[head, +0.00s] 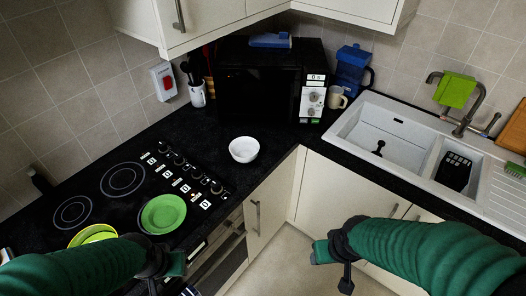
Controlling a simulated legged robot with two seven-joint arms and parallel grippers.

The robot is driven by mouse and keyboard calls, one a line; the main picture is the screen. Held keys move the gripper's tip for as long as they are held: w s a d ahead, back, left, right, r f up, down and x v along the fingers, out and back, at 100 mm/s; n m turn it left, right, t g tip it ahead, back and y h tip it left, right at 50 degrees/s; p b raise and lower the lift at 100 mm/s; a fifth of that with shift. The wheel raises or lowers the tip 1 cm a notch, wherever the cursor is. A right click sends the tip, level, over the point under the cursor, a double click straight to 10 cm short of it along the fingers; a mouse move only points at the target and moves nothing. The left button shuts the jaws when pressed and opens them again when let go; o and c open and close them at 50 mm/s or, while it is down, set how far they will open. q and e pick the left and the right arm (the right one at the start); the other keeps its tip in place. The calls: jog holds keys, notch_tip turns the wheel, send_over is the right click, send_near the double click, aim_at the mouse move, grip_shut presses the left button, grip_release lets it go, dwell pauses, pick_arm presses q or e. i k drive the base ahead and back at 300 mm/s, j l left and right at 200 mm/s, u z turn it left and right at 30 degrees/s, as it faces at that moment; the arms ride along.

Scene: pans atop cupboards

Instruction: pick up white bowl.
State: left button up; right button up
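The white bowl (244,150) sits upright and empty on the black worktop (215,130), near the inner corner in front of the microwave. My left gripper (170,268) is at the lower left, below and in front of the bowl, close to the hob's front edge. My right gripper (333,262) is at the lower middle right, over the floor in front of the cupboards and well apart from the bowl. Neither gripper touches the bowl. Nothing shows held in either one, but their finger openings are too small and dark to judge.
A green plate (162,214) and a yellow-green bowl (93,235) are on the black hob (100,190). Behind the bowl stand a black microwave (260,85), a utensil pot (197,94) and a mug (337,98). A white sink (385,130) is at right. Wall cupboards (200,18) overhang the back.

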aim_at(244, 150)
jog(key=i+l+u, duration=0.2)
jog(key=u, duration=0.25)
jog(key=i+l+u, duration=0.35)
jog(key=u, duration=0.15)
jog(key=i+l+u, duration=0.25)
jog(key=l+u, duration=0.2)
